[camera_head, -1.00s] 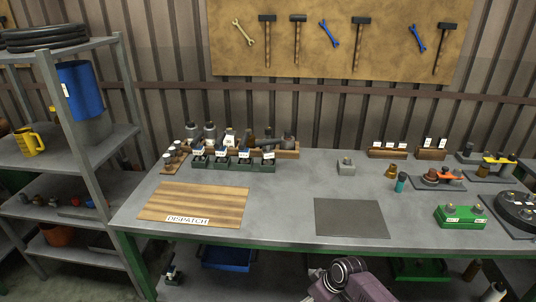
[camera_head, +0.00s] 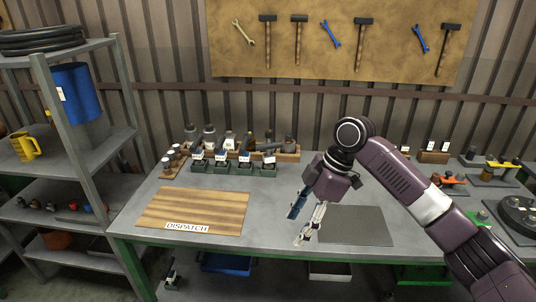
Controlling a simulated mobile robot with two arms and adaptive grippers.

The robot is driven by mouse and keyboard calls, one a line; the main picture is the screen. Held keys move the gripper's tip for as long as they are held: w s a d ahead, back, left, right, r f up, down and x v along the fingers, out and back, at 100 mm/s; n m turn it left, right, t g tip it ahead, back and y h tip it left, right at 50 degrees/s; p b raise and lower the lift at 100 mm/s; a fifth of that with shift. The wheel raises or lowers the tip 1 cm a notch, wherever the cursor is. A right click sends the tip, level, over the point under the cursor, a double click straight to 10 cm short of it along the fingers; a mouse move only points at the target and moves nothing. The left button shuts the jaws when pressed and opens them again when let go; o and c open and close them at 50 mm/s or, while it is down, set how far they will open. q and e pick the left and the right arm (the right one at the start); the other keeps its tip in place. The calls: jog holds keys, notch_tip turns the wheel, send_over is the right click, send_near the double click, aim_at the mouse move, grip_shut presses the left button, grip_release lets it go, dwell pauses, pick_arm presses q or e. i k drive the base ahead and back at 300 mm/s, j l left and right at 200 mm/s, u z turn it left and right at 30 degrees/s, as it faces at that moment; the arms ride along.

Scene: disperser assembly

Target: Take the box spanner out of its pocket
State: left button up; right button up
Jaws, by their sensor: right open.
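My right gripper (camera_head: 300,225) hangs over the middle of the workbench with its fingers pointing down and spread, nothing between them. It is just left of the grey mat (camera_head: 368,226). I cannot single out the box spanner at this size. A wooden rack (camera_head: 290,152) with several dark and metal pieces stands at the back left of the bench. Labelled wooden pocket blocks (camera_head: 433,157) stand at the back right, partly hidden by my right arm. My left gripper is not in view.
Several dark green bins (camera_head: 240,168) stand in front of the rack. A wooden dispatch board (camera_head: 193,209) lies at the front left. A green fixture (camera_head: 481,217) and a black round fixture (camera_head: 515,208) are at the right, beside my arm. Metal shelves (camera_head: 90,150) stand left.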

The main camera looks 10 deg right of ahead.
aim_at(269, 157)
jog(key=i, duration=1.85)
